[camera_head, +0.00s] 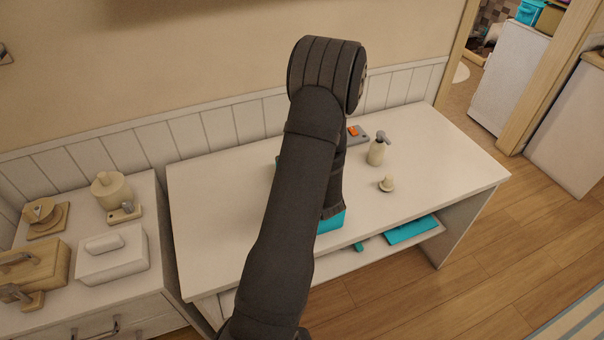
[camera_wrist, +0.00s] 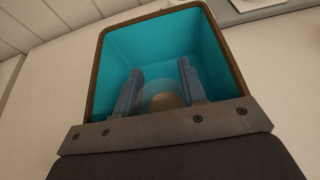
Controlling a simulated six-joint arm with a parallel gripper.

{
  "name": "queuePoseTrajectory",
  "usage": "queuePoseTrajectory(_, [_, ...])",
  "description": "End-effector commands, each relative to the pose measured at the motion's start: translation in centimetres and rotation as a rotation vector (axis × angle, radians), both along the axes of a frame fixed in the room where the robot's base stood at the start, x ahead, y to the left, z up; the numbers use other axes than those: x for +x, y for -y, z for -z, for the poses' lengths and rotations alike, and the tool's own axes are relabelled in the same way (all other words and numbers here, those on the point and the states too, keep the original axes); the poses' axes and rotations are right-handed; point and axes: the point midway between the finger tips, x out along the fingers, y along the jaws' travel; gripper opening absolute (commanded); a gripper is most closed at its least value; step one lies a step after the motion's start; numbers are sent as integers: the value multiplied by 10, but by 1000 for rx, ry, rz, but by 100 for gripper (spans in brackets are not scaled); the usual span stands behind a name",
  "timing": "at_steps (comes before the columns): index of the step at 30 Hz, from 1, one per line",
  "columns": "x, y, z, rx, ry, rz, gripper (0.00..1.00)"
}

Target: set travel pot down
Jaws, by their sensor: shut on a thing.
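My gripper (camera_wrist: 160,66) shows in the wrist view with its two grey fingers reaching into a teal box with a brown rim (camera_wrist: 100,72). The fingers are shut on the travel pot (camera_wrist: 164,98), a small round thing with a pale see-through part and a tan part. The pot is within the box's outline; I cannot tell whether it touches the box floor.
Teal items (camera_head: 411,230) lie on the shelf below. A cabinet at left holds a white box (camera_head: 112,255) and several beige things.

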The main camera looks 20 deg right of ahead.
Motion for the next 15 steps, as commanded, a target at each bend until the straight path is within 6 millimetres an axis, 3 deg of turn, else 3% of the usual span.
queuePoseTrajectory(15, [0,0,11,0,-1,0,16])
